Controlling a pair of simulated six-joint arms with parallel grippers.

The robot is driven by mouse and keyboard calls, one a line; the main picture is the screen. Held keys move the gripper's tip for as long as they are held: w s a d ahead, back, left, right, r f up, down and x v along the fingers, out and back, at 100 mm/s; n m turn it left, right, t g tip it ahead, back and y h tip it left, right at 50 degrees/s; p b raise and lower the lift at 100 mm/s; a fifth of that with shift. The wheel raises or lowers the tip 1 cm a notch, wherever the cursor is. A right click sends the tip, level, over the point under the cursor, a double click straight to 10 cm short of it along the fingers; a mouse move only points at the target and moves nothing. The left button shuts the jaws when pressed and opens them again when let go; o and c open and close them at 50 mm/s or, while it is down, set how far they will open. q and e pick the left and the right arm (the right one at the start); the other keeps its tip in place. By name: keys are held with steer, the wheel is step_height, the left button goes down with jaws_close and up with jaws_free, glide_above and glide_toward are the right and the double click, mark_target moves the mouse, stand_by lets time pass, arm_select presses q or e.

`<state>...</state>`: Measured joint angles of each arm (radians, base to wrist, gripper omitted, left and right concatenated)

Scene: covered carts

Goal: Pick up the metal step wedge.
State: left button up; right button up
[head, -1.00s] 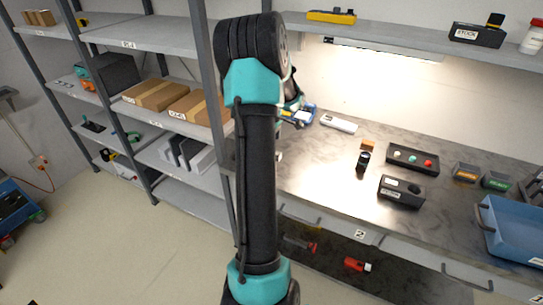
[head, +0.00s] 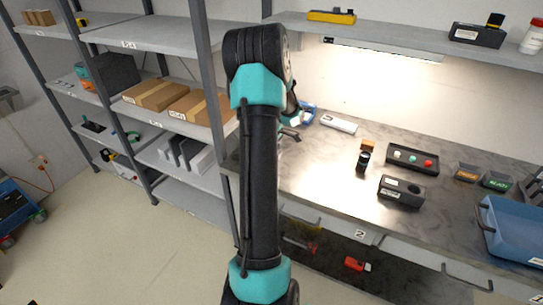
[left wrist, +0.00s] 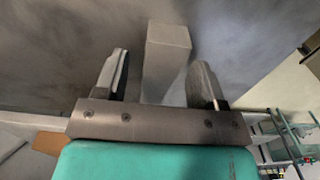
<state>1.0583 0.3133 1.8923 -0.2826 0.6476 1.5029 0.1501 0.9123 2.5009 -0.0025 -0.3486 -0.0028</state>
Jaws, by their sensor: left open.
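In the left wrist view a plain grey metal block, which looks like the metal step wedge (left wrist: 168,50), lies on the dark metal bench top. My left gripper (left wrist: 158,62) is open, with one finger on each side of the block's near end. Whether the fingers touch it I cannot tell. In the head view only a small part of my left gripper (head: 290,134) shows past my arm, at the bench's left end. The wedge is hidden there behind my arm. My right gripper is not in view.
The bench (head: 325,185) also holds a white device (head: 338,124), a blue item (head: 308,112), a black button box (head: 412,159), a black block with holes (head: 401,191) and a blue tray (head: 512,235). A shelving rack (head: 165,38) stands left of it.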

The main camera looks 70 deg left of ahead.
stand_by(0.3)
arm_select(q)
steer(key=c, duration=1.1)
steer(key=shift+r, duration=0.1)
steer(key=shift+r, duration=1.25)
steer(key=s+d+r, duration=0.1)
steer(key=s+d, duration=0.1)
steer(key=d, duration=0.5)
steer(key=s+d+r, duration=0.1)
steer(key=s+d, duration=0.1)
steer(key=d, duration=0.6)
steer(key=shift+s+d+r, duration=0.2)
